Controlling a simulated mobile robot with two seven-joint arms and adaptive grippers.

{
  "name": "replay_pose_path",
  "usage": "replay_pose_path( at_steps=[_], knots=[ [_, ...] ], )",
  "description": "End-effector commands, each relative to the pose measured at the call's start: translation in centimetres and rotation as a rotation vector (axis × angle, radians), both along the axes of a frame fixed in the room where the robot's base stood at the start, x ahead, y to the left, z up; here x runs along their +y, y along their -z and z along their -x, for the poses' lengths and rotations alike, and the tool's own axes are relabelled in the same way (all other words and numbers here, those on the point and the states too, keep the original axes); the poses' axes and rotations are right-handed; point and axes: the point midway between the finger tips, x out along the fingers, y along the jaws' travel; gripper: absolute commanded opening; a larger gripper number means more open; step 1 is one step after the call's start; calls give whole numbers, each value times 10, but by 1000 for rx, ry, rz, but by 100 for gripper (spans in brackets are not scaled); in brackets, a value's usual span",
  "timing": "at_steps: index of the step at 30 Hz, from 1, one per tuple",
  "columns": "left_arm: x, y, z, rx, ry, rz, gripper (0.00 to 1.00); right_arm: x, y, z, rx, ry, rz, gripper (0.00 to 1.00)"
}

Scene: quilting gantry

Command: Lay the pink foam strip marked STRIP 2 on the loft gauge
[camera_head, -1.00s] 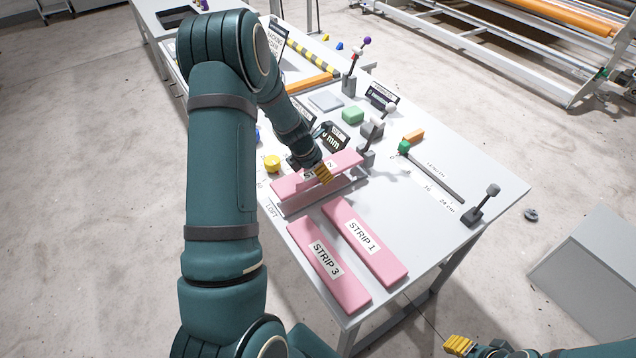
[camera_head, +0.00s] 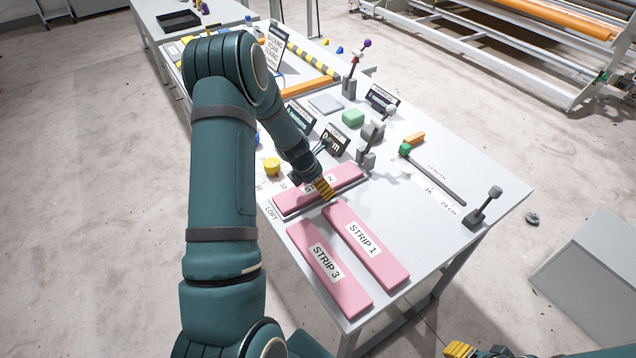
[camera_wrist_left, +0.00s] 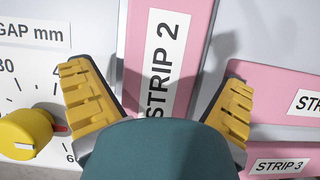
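The pink foam strip marked STRIP 2 (camera_head: 346,178) lies flat along the grey loft gauge (camera_head: 350,187), its middle partly hidden by my left gripper. My left gripper (camera_head: 325,188) is over the strip. In the left wrist view its two yellow fingers (camera_wrist_left: 160,103) are spread on either side of STRIP 2 (camera_wrist_left: 141,60), with a gap visible on each side. The label there reads STRIP 2. My right gripper (camera_head: 459,348) is at the bottom edge, away from the table, and mostly cut off.
Strips STRIP 1 (camera_head: 372,252) and STRIP 3 (camera_head: 325,268) lie on the near table. The table's right front is clear.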

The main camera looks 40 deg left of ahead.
Motion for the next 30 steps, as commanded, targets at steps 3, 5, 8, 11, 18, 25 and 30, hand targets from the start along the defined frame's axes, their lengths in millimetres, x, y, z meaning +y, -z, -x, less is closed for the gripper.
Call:
replay_pose_path(
  at_steps=[3,5,8,11,18,25,30],
  knots=[
    [0,0,0,0,0,0,99,0,0,0,0,0,0,47],
    [0,0,0,0,0,0,99,0,0,0,0,0,0,47],
    [0,-2,0,0,0,0,99,0,-2,0,0,0,0,47],
    [1,-10,2,-2,0,-2,99,0,-4,0,-1,0,-1,47],
    [6,-54,18,-3,1,-3,99,-1,-15,0,-2,0,-3,47],
    [10,-94,35,-3,0,-2,99,-1,-25,0,-2,0,-5,47],
    [12,-110,42,0,1,-1,99,-1,-30,0,-1,-1,-6,47]
  ],
)
